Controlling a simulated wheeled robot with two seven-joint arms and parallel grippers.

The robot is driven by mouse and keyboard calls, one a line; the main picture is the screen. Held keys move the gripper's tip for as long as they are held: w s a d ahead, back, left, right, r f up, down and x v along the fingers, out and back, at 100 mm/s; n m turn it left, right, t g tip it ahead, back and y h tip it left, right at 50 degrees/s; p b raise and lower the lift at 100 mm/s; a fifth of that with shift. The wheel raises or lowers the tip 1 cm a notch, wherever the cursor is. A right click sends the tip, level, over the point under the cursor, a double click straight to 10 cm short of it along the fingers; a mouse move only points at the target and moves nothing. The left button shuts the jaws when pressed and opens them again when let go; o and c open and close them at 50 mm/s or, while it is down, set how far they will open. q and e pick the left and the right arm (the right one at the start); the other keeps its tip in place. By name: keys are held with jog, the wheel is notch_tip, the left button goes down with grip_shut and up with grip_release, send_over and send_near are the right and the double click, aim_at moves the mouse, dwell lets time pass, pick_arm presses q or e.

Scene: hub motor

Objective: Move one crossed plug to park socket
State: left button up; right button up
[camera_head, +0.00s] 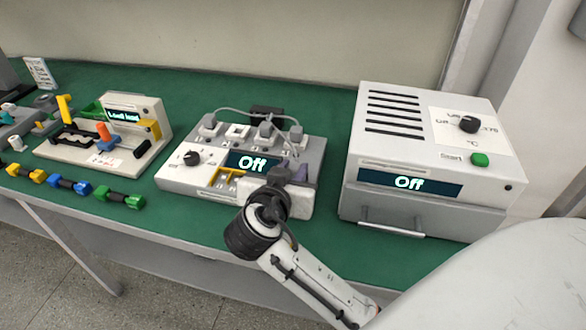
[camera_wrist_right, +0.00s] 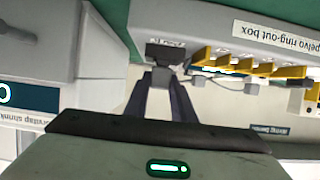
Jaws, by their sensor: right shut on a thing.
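The grey ring-out box (camera_head: 170,182) stands mid-table with its display reading "Off". Grey plugs with grey cables stand along its back row: a left one (camera_head: 210,124), a middle one (camera_head: 265,130) and a right one (camera_head: 296,134). A pale socket plate (camera_head: 238,131) between the left and middle plugs looks empty. My right gripper (camera_head: 298,172) is over the box's right part and hides some of it. In the right wrist view its dark fingers (camera_wrist_right: 163,90) are shut on a small grey plug (camera_wrist_right: 161,76), partly hidden between them. My left gripper is out of view.
A grey heater box (camera_head: 430,130) with an "Off" display stands close on the right. A beige fixture (camera_head: 90,150) with coloured parts stands on the left. Several coloured connectors (camera_head: 70,186) lie along the front left edge. A black block (camera_head: 266,112) sits behind the plugs.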

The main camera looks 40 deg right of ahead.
jog(key=shift+f, duration=0.3)
jog(key=o, duration=1.1)
jog(key=shift+o, duration=0.2)
